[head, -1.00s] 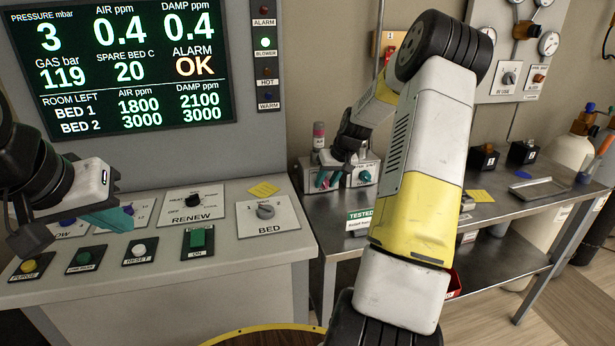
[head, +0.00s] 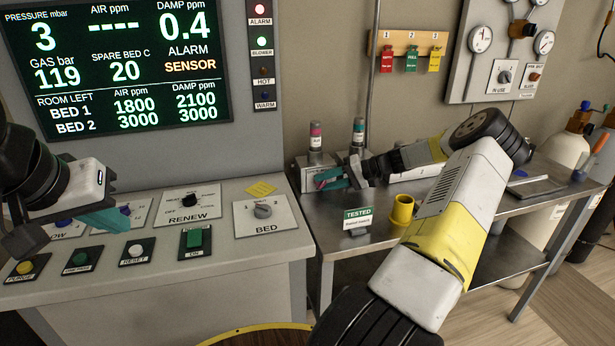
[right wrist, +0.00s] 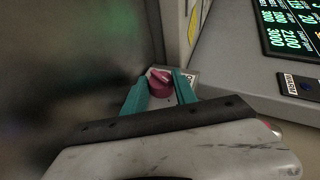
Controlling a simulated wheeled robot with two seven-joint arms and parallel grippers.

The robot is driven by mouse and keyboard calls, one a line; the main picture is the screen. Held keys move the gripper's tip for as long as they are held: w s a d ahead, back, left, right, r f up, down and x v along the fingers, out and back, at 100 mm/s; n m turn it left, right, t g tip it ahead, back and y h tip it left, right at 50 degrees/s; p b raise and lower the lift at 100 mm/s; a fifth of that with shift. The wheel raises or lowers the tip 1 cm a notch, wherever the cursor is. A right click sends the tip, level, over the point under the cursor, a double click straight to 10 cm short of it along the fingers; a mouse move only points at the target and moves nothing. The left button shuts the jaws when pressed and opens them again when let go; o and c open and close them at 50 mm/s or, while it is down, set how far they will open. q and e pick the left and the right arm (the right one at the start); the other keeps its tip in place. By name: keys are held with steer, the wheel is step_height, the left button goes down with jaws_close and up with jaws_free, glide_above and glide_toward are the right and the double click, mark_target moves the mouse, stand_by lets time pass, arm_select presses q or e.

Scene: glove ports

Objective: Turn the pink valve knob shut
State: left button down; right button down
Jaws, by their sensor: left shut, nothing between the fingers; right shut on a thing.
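The pink valve knob (right wrist: 159,82) shows between the teal fingers of my right gripper (right wrist: 161,90) in the right wrist view. These fingers are shut on it from both sides. In the head view my right gripper (head: 332,178) is at the front of a small grey box on the steel bench, and the knob is mostly hidden by the fingers. My left gripper (head: 112,219) is shut and empty above the console buttons.
The display (head: 118,62) reads AIR "----" and ALARM SENSOR, with the red alarm lamp (head: 260,22) lit. A yellow cup (head: 402,209) and a green TESTED sign (head: 358,218) are on the bench (head: 335,240), close to my right arm. The console (head: 150,262) is at left.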

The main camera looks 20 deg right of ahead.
steer(key=shift+f+m+t+y, duration=0.15)
steer(key=shift+m+t+y, duration=0.15)
steer(key=shift+y, duration=0.7)
steer(key=c, duration=1)
jaws_free()
steer(key=shift+d, duration=0.1)
steer(key=v, duration=0.7)
steer(key=shift+s+d, duration=0.2)
steer(key=shift+d, duration=0.05)
steer(key=shift+a, duration=0.1)
